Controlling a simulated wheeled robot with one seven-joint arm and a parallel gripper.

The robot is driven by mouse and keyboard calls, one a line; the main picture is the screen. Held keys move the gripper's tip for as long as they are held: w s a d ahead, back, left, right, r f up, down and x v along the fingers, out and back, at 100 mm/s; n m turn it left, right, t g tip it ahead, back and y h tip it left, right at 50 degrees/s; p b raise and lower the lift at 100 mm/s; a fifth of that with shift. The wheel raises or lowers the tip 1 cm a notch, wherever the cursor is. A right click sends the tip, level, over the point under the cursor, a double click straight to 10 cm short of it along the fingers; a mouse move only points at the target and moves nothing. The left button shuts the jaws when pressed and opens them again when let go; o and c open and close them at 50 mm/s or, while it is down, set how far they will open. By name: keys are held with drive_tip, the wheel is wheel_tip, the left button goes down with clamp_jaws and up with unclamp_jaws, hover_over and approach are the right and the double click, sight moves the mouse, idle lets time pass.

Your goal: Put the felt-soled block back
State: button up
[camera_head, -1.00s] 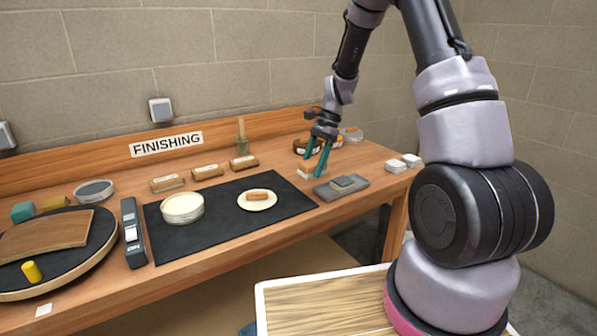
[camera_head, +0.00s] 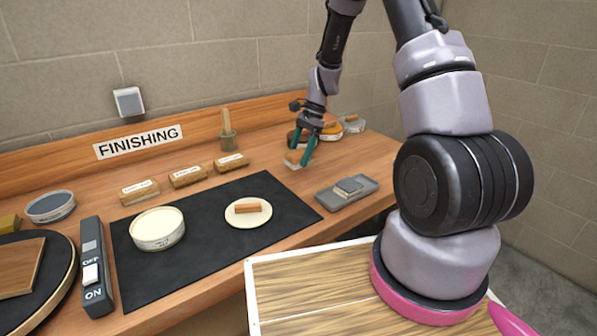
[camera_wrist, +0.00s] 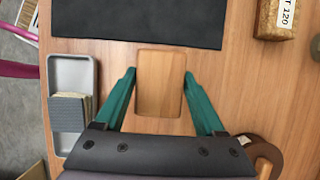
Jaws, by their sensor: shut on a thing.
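A wooden block (camera_wrist: 160,83) with a smooth tan top sits between the two teal fingers of my gripper (camera_wrist: 160,88) in the wrist view. My gripper (camera_head: 302,155) is shut on it. In the head view the block (camera_head: 293,158) shows at the fingertips, beyond the black mat's far right corner, with a pale layer along its bottom. I cannot tell if it touches the bench. Its underside is hidden, so felt cannot be confirmed. A small brown bar (camera_head: 252,208) lies on a cream disc (camera_head: 246,219) on the black mat (camera_head: 205,265).
A grey tray (camera_head: 325,198) with a stack of pads (camera_head: 349,187) lies right of the mat. Labelled blocks (camera_head: 187,177) line the mat's far side. A round tin (camera_head: 158,230) stands on the mat; a switch box (camera_head: 94,270) is left of it. Round tins (camera_head: 330,131) stand behind my gripper.

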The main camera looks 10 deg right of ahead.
sight(299, 179)
drive_tip(key=shift+f, duration=2.75)
drive_tip(key=shift+f, duration=0.15)
drive_tip(key=o, duration=1.2)
drive_tip(key=shift+c, duration=0.2)
